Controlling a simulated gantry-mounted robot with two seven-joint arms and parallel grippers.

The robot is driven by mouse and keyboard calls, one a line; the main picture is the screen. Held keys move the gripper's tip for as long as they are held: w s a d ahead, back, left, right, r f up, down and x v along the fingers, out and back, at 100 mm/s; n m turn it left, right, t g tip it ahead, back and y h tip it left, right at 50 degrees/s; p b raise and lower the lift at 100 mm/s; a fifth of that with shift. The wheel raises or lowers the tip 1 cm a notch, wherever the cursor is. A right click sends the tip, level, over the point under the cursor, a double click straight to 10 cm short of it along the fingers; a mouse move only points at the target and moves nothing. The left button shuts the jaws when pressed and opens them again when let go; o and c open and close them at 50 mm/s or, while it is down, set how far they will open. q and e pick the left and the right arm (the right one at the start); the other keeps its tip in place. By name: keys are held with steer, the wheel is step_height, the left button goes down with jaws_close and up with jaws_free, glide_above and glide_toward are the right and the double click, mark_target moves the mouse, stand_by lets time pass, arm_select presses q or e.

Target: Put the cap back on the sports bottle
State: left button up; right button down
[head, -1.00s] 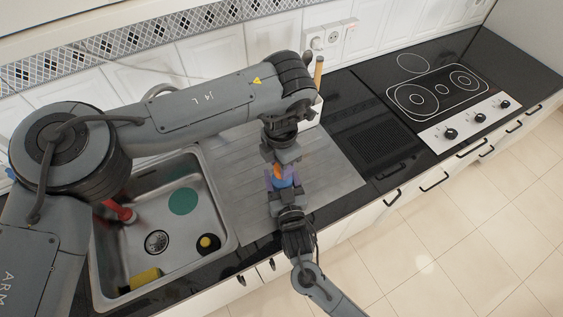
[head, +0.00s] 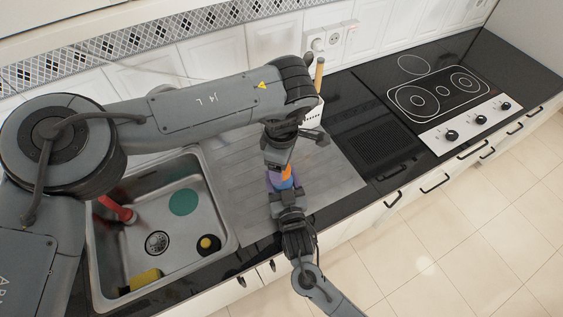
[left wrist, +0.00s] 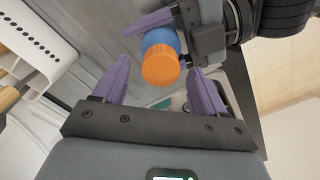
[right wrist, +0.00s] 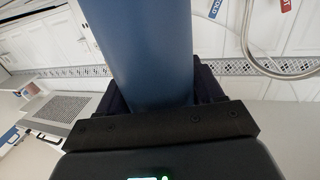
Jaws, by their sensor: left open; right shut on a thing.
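The blue sports bottle (left wrist: 162,40) is held by my right gripper (left wrist: 168,42), whose purple fingers are shut around it. It fills the middle of the right wrist view (right wrist: 147,50). The orange cap (left wrist: 160,66) sits at the bottle's top end in line with it; I cannot tell whether it is fully seated. The cap also shows in the head view (head: 287,172). My left gripper (left wrist: 158,84) is open, with its purple fingers apart on either side of the cap's end and a gap visible to both. The left wrist partly hides the cap in the head view.
Bottle and grippers are above the steel drainboard (head: 235,185). The sink (head: 222,225) to the left holds a yellow sponge (head: 144,279) and a red item (head: 118,209). A white holder (left wrist: 40,50) with wooden handles stands behind. The hob (head: 437,95) is right.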

arm_select(q)
step_height(320, 180, up, 12)
stand_by(0.6)
arm_select(e)
steer(key=shift+c, duration=0.4)
jaws_free()
steer(key=shift+s, duration=0.15)
arm_select(q)
steer(key=shift+r+p, duration=0.35)
arm_select(e)
steer(key=v, duration=1)
steer(key=shift+s, duration=0.25)
steer(key=shift+d, duration=0.1)
